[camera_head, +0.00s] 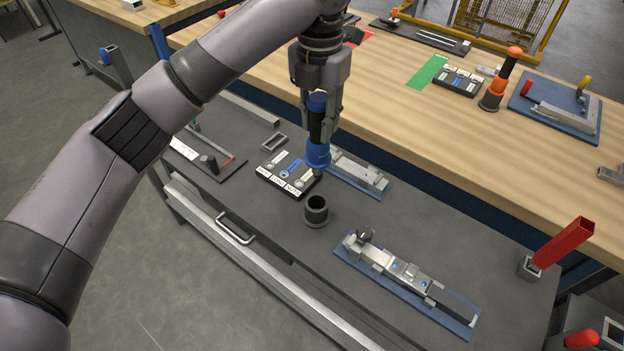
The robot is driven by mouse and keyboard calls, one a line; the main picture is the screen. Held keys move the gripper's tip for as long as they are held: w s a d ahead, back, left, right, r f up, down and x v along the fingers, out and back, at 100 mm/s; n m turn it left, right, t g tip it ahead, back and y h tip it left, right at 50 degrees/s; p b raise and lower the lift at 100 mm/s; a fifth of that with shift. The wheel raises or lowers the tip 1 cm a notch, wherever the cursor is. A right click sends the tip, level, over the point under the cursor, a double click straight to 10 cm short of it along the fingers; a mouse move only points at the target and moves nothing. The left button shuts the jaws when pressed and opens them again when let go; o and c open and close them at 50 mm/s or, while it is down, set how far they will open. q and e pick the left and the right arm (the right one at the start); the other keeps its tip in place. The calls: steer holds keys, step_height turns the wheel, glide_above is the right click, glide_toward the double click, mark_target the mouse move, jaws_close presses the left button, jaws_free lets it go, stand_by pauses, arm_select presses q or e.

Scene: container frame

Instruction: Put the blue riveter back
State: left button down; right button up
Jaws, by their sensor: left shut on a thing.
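The blue riveter (317,154) is a tool with a blue top, a black middle and a blue lower collar. My left gripper (318,112) is shut around its middle and holds it roughly upright above the dark table. A dark round holder (316,211) with an open, empty-looking top stands on the table just below the riveter. The riveter's lower end is above and apart from the holder, near the labelled black block. My right gripper is not in view.
A labelled black block (270,177) and a blue-based fixture (375,194) lie close behind the holder. Another blue-based fixture (455,318) lies to the right. A red square post (563,243) stands at the right edge. An orange riveter (505,75) stands on the wooden table.

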arm_select(q)
glide_toward(317, 175)
steer(key=shift+w+f+p, duration=0.4)
steer(key=shift+w+f, duration=0.1)
steer(key=shift+w, duration=0.15)
step_height(317, 175, down, 5)
steer(key=shift+w+f+p, duration=0.1)
steer(key=shift+f+p, duration=0.1)
steer(key=shift+p, duration=0.3)
step_height(317, 175, down, 4)
steer(key=shift+f+p, duration=0.2)
steer(key=shift+p, duration=0.35)
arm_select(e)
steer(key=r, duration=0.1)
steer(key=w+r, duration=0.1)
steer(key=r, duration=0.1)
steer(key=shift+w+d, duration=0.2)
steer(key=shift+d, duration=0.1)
arm_select(q)
steer(key=shift+f, duration=0.4)
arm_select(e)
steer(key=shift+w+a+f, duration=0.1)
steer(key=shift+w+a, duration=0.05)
arm_select(q)
steer(key=c, duration=1.3)
jaws_free()
steer(key=shift+f, duration=0.1)
